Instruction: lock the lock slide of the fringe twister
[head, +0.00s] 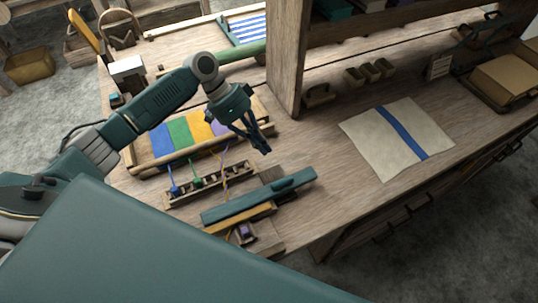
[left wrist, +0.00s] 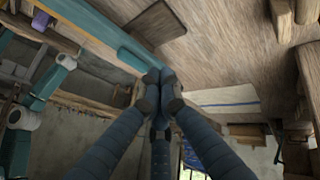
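The fringe twister appears to be the long teal bar (head: 245,202) with wooden parts at the front of the bench. A small raised teal piece (head: 290,184) on its right half may be the lock slide; I cannot tell its position for certain. The teal bar also shows in the left wrist view (left wrist: 95,28). My left gripper (head: 263,149) hangs above the bench, behind the bar's right end and apart from it. In the left wrist view its fingertips (left wrist: 159,76) meet with nothing visible between them. My right gripper is not in view.
A wooden rack (head: 208,184) with coloured threads stands behind the bar, before a framed striped cloth (head: 178,138). A wooden shelf post (head: 287,60) rises behind my gripper. A cream cloth with a blue stripe (head: 370,145) lies right. The bench between is clear.

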